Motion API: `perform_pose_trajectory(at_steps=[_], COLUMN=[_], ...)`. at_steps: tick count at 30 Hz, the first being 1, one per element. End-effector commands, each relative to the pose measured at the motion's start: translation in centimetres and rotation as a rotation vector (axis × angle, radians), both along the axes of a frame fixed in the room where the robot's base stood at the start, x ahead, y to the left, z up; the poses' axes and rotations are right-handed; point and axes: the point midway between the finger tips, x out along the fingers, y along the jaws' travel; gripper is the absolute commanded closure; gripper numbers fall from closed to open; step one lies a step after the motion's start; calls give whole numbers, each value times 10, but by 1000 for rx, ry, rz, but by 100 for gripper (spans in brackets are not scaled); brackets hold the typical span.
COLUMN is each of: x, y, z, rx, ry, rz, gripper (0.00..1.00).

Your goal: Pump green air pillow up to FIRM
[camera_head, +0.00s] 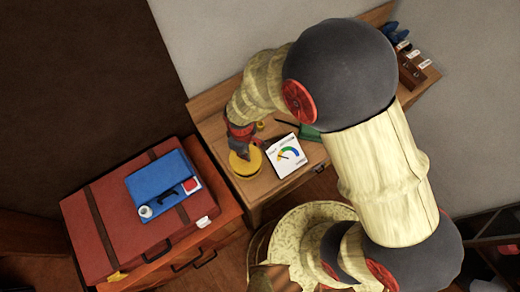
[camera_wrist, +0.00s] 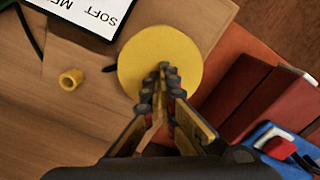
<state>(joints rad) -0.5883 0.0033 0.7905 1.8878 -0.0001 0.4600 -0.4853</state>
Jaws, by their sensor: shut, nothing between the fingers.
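A round yellow disc (camera_head: 243,165), which looks like the pump's top, sits on the wooden desk; it also shows in the wrist view (camera_wrist: 190,45). My gripper (camera_head: 240,146) is shut and empty, with its fingertips (camera_wrist: 163,70) over the disc. I cannot tell whether they touch it. A white gauge card (camera_head: 287,157) with a coloured dial lies right of the disc; its needle reading is too small to tell. The wrist view shows "SOFT" and part of another word on the card (camera_wrist: 90,12). A green piece (camera_head: 309,133), likely the air pillow, is mostly hidden by my arm.
A small yellow cap (camera_wrist: 70,79) lies on the desk (camera_wrist: 100,115), near a dark hose. A red suitcase (camera_head: 105,215) carrying a blue case (camera_head: 160,187) stands left of the desk. Small labelled items (camera_head: 402,45) stand at the desk's far right end.

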Motion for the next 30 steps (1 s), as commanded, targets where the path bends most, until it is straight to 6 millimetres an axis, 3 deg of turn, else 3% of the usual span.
perform_pose_trajectory(at_steps=[13, 30], x=[0, 0], y=[0, 0], z=[-31, -39], rx=[0, 0], ry=[0, 1], rz=[0, 0], gripper=[100, 100])
